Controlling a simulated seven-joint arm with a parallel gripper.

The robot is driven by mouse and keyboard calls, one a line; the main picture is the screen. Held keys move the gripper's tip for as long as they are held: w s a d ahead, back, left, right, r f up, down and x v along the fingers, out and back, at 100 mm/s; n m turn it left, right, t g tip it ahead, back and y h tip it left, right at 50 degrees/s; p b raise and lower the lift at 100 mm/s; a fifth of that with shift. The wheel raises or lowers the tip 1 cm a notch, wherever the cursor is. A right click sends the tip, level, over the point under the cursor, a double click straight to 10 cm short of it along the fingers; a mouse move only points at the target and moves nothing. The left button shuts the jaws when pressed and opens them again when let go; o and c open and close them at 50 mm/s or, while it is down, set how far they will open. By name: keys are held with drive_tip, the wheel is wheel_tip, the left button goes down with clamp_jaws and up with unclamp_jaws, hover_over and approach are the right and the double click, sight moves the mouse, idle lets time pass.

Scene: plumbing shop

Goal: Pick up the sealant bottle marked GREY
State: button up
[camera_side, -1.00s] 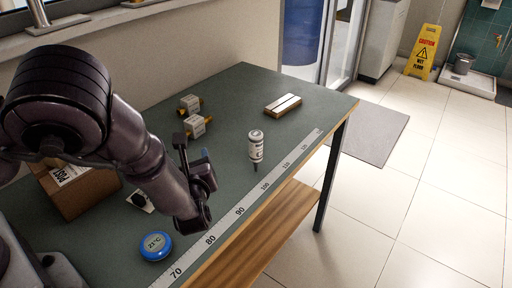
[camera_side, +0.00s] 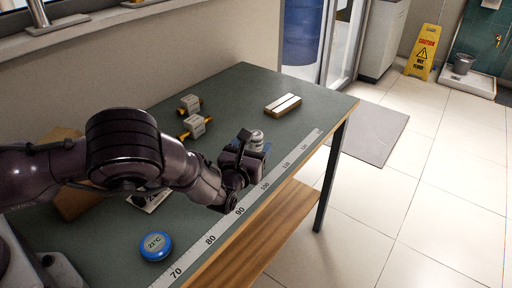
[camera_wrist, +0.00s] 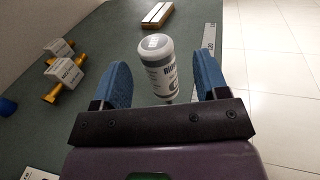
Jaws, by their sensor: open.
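In the side view only the bottle's upper part (camera_side: 257,137) shows behind my gripper (camera_side: 246,152). I cannot tell whether the fingers reach fully around it.
Two brass fittings with pale tags (camera_side: 196,125) lie left of the bottle. A wooden block with white strips (camera_side: 283,104) lies beyond. A blue 21°C disc (camera_side: 156,245), a cardboard box (camera_side: 68,203) and a ruler strip (camera_side: 208,240) along the bench edge are nearer.

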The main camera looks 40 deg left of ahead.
sight(258, 135)
drive_tip(key=x, duration=0.5)
drive_tip(key=shift+a, duration=0.2)
drive_tip(key=shift+c, duration=0.4)
drive_tip(key=c, duration=1)
